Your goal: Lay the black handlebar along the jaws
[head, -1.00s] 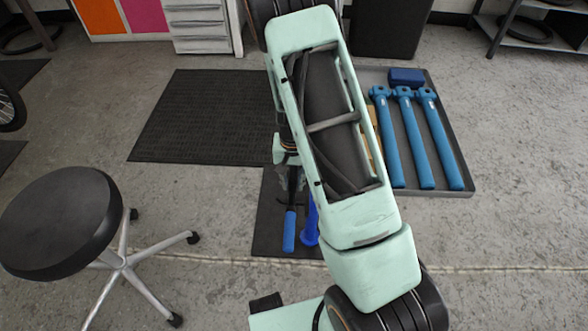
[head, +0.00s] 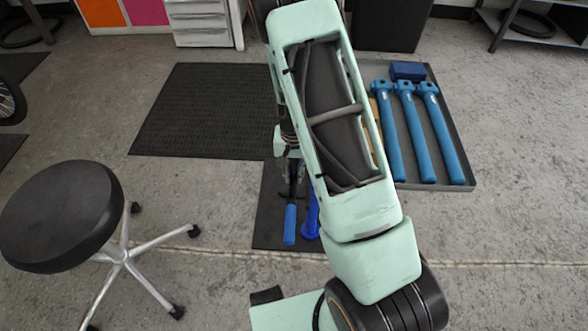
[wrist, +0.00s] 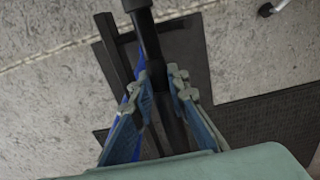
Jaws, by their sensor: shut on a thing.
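My gripper (wrist: 160,84) is shut on a black bar (wrist: 147,38), which looks like the black handlebar. The bar runs between the fingers and on past their tips. A second dark bar (wrist: 113,48) lies to its left in the wrist view. Something blue (wrist: 139,65) shows between the two. In the head view my gripper (head: 291,172) is partly hidden by my arm, low over a small dark mat (head: 268,225). A blue grip (head: 290,224) and a blue flanged piece (head: 311,218) show below it. I cannot make out the jaws clearly.
A grey tray (head: 462,150) at right holds several blue tools (head: 415,130) and a dark blue block (head: 407,71). A black stool (head: 62,215) stands at left. A larger dark mat (head: 205,110) lies behind. Bare floor lies at the lower right.

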